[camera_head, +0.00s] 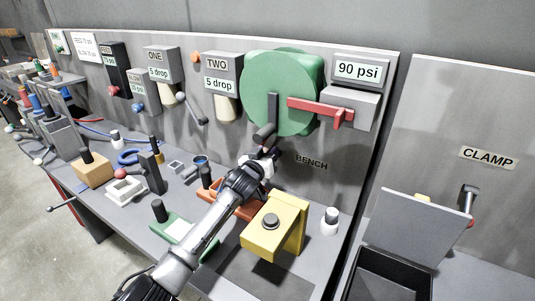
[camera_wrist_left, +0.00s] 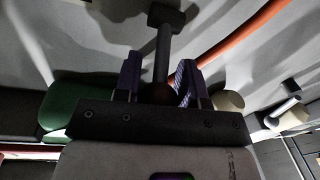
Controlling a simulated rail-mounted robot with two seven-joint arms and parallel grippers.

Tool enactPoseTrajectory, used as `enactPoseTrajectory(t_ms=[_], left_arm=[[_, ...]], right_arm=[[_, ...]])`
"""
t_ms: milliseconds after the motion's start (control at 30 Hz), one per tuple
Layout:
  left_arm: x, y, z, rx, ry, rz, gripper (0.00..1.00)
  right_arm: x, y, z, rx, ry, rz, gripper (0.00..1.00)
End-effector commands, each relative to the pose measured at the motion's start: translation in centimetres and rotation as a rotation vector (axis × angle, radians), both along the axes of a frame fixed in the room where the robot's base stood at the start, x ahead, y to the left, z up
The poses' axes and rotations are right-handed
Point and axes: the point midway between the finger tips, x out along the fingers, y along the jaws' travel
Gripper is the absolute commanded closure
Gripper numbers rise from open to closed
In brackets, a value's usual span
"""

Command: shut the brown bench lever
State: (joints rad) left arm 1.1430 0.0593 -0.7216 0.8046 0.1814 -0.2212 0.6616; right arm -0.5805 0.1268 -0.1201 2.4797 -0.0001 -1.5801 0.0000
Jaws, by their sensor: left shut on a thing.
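The bench lever (camera_head: 264,134) is on the grey back panel, left of the BENCH label (camera_head: 311,162) and below the large green round housing (camera_head: 280,85). Its dark grip end points out from the panel. My left gripper (camera_head: 268,152) reaches up to it from the front. In the left wrist view a grey lever shaft (camera_wrist_left: 162,50) runs down between the two fingers of my left gripper (camera_wrist_left: 160,88), with a brown end (camera_wrist_left: 157,93) between them. The gripper is shut on the lever; the fingers partly hide the grip. My right gripper is in neither view.
A red bar handle (camera_head: 320,107) sticks out right of the green housing. A yellow block (camera_head: 276,224) stands on the bench right of my arm, with a white-and-black knob (camera_head: 330,219) beyond it. An open dark box (camera_head: 388,275) is at lower right.

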Motion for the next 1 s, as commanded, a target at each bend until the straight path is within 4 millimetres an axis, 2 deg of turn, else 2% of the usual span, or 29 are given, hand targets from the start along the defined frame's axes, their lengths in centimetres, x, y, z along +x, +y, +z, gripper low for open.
enactPoseTrajectory(t_ms=[33, 200, 367, 533, 800, 1000], left_arm=[[0.0, 0.0, 0.0, 0.0, 0.0, 0.0, 0.84], [0.0, 0.0, 0.0, 0.0, 0.0, 0.0, 1.0], [0.0, -0.1, -0.3, -0.003, -0.007, -0.002, 1.0], [-0.3, -0.1, -1.5, -0.044, -0.08, -0.004, 1.0], [-0.5, 0.1, -2.3, -0.12, -0.243, -0.003, 1.0], [-0.6, 0.2, -2.4, -0.155, -0.318, -0.001, 1.0]], right_arm=[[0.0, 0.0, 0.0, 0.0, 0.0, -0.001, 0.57], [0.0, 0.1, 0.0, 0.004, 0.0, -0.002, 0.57], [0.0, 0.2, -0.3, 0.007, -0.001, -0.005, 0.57], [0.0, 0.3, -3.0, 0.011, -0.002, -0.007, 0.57], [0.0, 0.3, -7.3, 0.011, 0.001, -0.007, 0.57], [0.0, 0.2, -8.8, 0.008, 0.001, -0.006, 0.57]])
